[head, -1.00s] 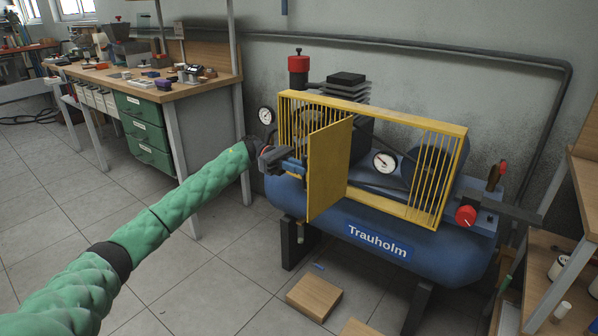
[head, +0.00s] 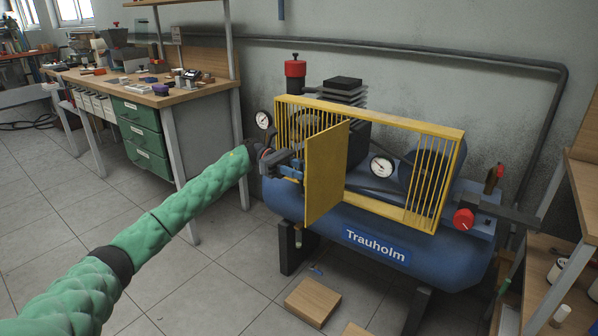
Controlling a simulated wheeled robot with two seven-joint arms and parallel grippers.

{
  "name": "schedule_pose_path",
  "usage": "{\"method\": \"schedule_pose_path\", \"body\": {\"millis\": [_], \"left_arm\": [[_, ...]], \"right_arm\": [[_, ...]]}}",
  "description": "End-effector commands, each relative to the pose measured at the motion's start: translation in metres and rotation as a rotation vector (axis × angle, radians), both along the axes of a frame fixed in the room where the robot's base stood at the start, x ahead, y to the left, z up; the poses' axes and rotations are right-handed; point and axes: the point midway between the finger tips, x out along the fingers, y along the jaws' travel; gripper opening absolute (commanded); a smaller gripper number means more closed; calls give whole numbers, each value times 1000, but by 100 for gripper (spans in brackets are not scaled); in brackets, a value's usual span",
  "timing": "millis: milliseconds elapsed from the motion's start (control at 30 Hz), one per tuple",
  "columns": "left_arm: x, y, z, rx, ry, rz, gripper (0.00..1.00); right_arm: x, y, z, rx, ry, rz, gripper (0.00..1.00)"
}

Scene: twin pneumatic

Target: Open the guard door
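The yellow guard door (head: 326,172) stands swung out from the yellow slatted guard frame (head: 437,185) on the blue Trauholm compressor (head: 460,254). Through the opening beside it a gauge (head: 382,166) shows. My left gripper (head: 293,168) is at the left face of the door, near its outer side. Its fingertips are small and partly merge with the door edge and a blue part, so I cannot tell whether they are closed on anything.
A workbench (head: 200,94) with green drawers stands at the left behind my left arm. A wooden block (head: 312,302) lies on the floor before the compressor. A red knob (head: 464,219) sits at its right, near a wooden shelf (head: 583,195). Floor at the left is clear.

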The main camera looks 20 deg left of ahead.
Motion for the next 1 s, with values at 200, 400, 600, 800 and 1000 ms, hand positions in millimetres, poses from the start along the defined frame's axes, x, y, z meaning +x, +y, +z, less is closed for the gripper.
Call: {"method": "schedule_pose_path", "body": {"millis": [200,400,600,800,1000], "left_arm": [[0,2,-2,2,2,0,32],[6,18,-2,2,3,1,32],[18,48,-2,1,2,1,32],[25,67,-2,1,2,-2,32],[27,73,-2,1,2,-2,32]], "right_arm": [[0,0,0,1,0,0,36],[0,0,0,1,0,0,36],[0,0,1,0,0,-2,36],[0,0,0,-1,3,-3,36],[0,0,-1,-1,5,-4,36]]}}
